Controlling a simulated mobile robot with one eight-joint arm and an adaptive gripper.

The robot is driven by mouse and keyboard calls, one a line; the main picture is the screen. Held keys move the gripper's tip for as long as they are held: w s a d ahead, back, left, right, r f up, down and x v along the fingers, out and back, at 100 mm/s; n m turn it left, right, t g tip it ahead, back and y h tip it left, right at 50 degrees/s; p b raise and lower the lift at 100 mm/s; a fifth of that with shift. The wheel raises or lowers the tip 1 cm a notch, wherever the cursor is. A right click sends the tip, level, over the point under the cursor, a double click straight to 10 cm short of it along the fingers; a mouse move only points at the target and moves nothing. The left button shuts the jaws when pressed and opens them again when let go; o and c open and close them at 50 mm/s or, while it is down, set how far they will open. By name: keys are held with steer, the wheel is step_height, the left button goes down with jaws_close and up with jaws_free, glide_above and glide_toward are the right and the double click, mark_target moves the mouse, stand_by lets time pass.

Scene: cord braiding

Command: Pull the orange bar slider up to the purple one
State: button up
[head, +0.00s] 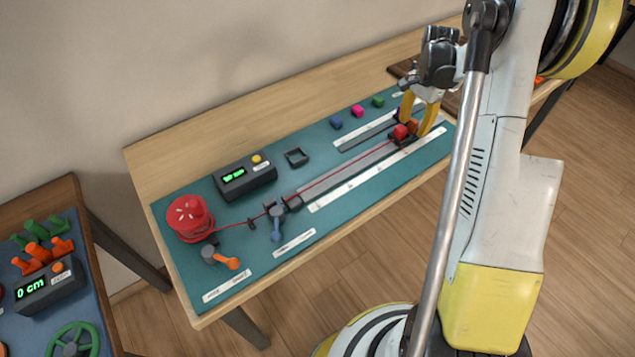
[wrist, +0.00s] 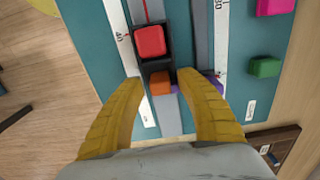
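A small orange block (wrist: 159,84), the orange slider, sits just below the red block's black carriage in the wrist view. It also shows in the head view (head: 413,125). A purple piece (wrist: 215,80) lies to its right, partly hidden behind my right finger; a bit of purple also shows directly beside the orange block. My gripper (wrist: 162,78) is open, with its yellow fingers on either side of the orange block and visible gaps between. In the head view my gripper (head: 413,122) is low over the far right end of the teal board.
A red block (wrist: 150,42) in a black carriage, tied to a red cord, is just ahead of the fingers. White scale strips (head: 370,172) flank the rail. Pink (head: 357,111) and green (head: 378,101) blocks lie behind. A red spool (head: 190,217) stands far left.

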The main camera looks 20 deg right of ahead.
mark_target(414, 120)
steer(key=shift+r, duration=0.1)
steer(key=shift+r+p, duration=2.2)
steer(key=shift+r, duration=1.25)
steer(key=shift+a, duration=0.15)
